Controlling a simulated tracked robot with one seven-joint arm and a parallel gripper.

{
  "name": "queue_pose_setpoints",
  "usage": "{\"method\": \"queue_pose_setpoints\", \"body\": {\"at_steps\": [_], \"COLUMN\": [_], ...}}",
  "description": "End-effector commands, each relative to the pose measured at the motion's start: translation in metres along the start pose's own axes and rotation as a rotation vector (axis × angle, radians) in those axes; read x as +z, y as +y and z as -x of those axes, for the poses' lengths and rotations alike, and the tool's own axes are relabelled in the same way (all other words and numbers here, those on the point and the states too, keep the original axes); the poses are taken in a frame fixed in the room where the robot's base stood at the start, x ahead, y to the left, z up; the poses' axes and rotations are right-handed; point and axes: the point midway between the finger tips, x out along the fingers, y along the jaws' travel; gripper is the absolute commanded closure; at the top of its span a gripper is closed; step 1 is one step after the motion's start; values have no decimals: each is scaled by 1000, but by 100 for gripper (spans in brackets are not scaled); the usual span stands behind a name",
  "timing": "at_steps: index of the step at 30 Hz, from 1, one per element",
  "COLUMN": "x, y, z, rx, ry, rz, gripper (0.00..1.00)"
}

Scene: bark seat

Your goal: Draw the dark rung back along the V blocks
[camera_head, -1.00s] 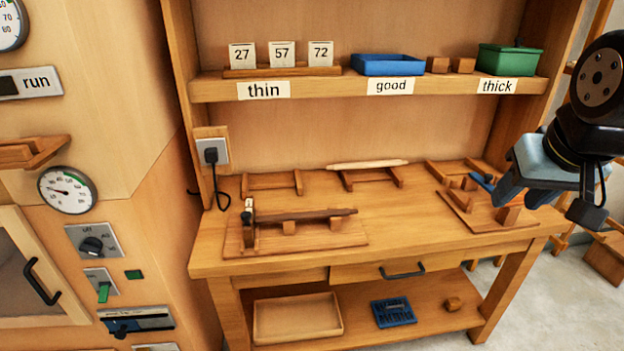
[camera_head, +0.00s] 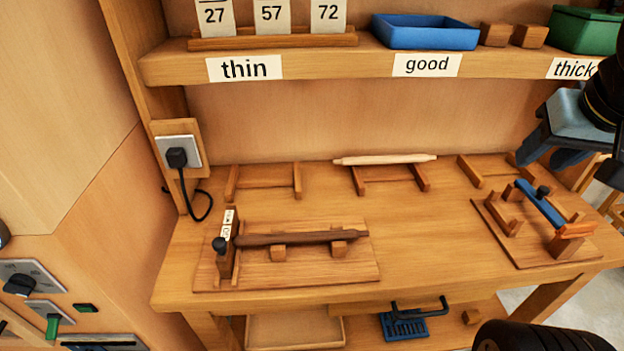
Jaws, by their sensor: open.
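The dark rung (camera_head: 300,238) lies level across two small wooden V blocks (camera_head: 339,248) on a wooden base board (camera_head: 300,272). Its left end meets an upright wooden block (camera_head: 229,250) with a black knob and a white marked strip; whether it sits inside that block I cannot tell. Its right end sticks out past the right V block. My gripper (camera_head: 548,160) is at the right edge, well to the right of the rung and above the bench. It is open and empty, partly cut off by the frame.
A pale rung (camera_head: 385,159) rests on a wooden rack behind. A fixture with a blue bar (camera_head: 540,203) stands at the right of the bench. A shelf (camera_head: 330,64) with a blue tray (camera_head: 425,32) overhangs the back. A plug and cable (camera_head: 180,160) are at left. The bench middle is clear.

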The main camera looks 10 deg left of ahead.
Motion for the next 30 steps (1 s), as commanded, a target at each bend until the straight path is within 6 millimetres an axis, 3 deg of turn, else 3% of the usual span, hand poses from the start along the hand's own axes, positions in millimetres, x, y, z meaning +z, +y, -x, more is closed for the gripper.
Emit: {"method": "queue_pose_setpoints", "body": {"at_steps": [10, 14, 17, 23, 30], "x": [0, -2, -7, -27, -42], "y": [0, -2, -9, -41, -103], "z": [0, -1, -7, -36, -84], "rx": [0, 2, 10, 33, 22], "ry": [0, -4, -22, -98, -197], "rz": [0, 11, 60, 290, 647], "gripper": [57, 46, 45, 45, 45]}}
